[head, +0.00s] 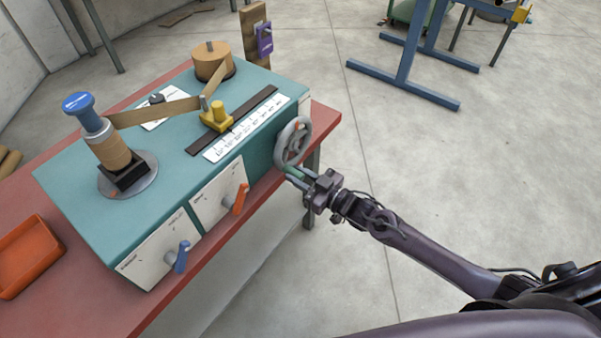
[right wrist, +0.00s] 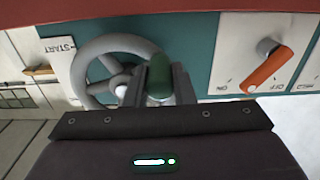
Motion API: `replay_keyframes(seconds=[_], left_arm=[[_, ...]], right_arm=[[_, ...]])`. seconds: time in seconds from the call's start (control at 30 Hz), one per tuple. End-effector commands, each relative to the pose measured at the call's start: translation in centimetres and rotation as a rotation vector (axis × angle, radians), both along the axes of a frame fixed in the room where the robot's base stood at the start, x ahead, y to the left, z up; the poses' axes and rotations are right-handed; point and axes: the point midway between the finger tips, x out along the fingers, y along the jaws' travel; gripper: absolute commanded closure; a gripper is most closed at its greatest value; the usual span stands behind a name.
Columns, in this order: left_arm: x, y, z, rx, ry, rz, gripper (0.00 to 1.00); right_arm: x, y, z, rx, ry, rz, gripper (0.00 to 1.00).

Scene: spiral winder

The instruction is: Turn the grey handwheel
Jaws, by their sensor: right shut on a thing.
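My right gripper (head: 297,175) is at the lower edge of the wheel. In the right wrist view the right gripper (right wrist: 159,88) is shut on the green handle, with one finger on each side. The handle is partly hidden by the fingers. My left gripper is not in view.
An orange lever (head: 240,199) and a blue lever (head: 181,257) stick out of the box's front face. A brown strip runs from a brown roll (head: 211,62) past a yellow guide (head: 216,117) to a blue-topped spindle (head: 85,110). An orange tray (head: 30,255) lies on the red table (head: 75,300).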

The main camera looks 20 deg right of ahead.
Motion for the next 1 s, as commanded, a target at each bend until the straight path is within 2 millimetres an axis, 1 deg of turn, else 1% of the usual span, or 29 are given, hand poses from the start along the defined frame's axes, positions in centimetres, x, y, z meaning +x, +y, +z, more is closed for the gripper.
replay_keyframes(seconds=[0.03,0.3,0.6,0.8,1.0], left_arm=[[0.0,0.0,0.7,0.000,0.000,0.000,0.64],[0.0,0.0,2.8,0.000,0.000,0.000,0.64],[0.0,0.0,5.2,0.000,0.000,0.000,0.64],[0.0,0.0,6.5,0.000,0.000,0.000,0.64],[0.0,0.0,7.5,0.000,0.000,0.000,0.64]], right_arm=[[-0.2,0.2,0.5,0.034,0.028,-0.002,1.00],[-0.7,0.8,2.2,0.237,0.185,-0.001,1.00],[-0.9,1.1,4.0,0.458,0.357,-0.002,1.00],[-0.9,1.1,5.1,0.587,0.458,-0.001,1.00],[-0.8,1.0,5.8,0.684,0.535,-0.002,1.00]])
